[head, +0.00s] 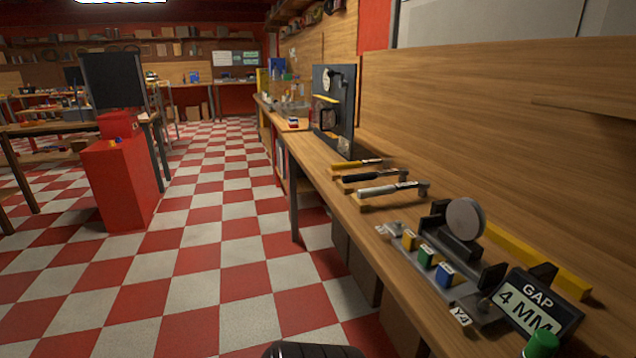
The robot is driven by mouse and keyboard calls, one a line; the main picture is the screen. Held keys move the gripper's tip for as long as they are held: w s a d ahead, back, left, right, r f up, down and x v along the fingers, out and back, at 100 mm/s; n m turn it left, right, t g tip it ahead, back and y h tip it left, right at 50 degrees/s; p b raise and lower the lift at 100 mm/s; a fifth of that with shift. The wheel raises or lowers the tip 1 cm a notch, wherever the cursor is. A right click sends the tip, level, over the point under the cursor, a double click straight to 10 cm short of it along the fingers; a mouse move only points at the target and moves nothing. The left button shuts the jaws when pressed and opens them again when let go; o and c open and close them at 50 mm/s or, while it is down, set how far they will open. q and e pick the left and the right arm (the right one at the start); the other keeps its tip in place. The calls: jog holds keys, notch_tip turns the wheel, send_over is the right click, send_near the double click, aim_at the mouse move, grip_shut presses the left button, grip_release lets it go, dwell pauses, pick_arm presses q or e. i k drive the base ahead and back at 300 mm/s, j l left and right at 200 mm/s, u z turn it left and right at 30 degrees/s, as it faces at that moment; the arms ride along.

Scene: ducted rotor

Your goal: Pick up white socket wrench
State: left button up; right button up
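The white socket wrench (391,189) lies on the wooden workbench, nearest to me of three similar wrenches. It has a pale handle toward the left and a dark grey head at its right end, and it appears to rest on a small wooden block. A black-handled wrench (372,177) lies just behind it, and a yellow-handled wrench (357,165) lies behind that. Neither of my grippers shows in the head view.
The workbench (375,222) runs along the right. Nearer stands a grey fixture with a round disc (465,220) and coloured blocks (427,256), beside a "GAP 4 MM" sign (532,305). A dark upright panel (334,110) stands beyond the wrenches.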

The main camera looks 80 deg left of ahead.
aim_at(423, 185)
jog(key=u, duration=2.1)
jog(key=i+j, duration=0.1)
jog(key=j, duration=0.25)
jog(key=i+j, duration=0.15)
jog(key=j, duration=0.15)
